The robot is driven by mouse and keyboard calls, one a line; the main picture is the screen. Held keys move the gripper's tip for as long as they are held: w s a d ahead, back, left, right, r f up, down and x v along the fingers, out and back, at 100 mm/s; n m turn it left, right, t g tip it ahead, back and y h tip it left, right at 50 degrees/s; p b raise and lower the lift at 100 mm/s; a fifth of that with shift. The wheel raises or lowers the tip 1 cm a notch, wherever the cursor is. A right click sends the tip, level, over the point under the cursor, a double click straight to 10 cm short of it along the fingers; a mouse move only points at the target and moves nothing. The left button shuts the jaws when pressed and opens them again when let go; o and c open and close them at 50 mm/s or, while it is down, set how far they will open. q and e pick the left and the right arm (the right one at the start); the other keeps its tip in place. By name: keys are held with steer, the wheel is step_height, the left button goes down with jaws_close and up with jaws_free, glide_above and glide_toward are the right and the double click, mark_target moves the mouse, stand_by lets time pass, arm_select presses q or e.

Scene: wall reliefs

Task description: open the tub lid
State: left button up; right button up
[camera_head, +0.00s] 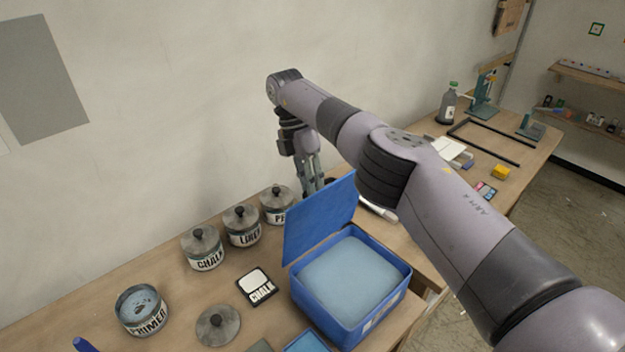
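A blue tub (393,310) stands on the wooden bench at lower centre, filled nearly to its rim with a pale blue block or mass. Its blue lid (318,222) stands raised, tilted upright along the tub's back left edge. My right gripper (313,186) points down behind the raised lid, near the wall. Its fingertips are partly hidden by the lid, so I cannot tell whether it is open or shut or whether it touches the lid. My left gripper is not in view.
Labelled pots with knobbed lids, including the chalk pot (203,250), stand left of the tub. An open primer pot (142,310), a loose round lid (218,326) and a chalk card (257,287) lie nearby. A black frame (490,152) and a bottle (447,104) sit farther right.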

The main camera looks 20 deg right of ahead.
steer(key=shift+o, duration=0.6)
steer(key=shift+w+a+f, duration=0.1)
steer(key=shift+w+f, duration=0.05)
steer(key=shift+w, duration=0.1)
steer(key=shift+o, duration=0.5)
steer(key=shift+w, duration=0.1)
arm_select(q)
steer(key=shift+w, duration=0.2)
arm_select(e)
steer(key=shift+s+r, duration=0.35)
steer(key=shift+r, duration=0.05)
steer(key=shift+w, duration=0.1)
step_height(320, 180, up, 10)
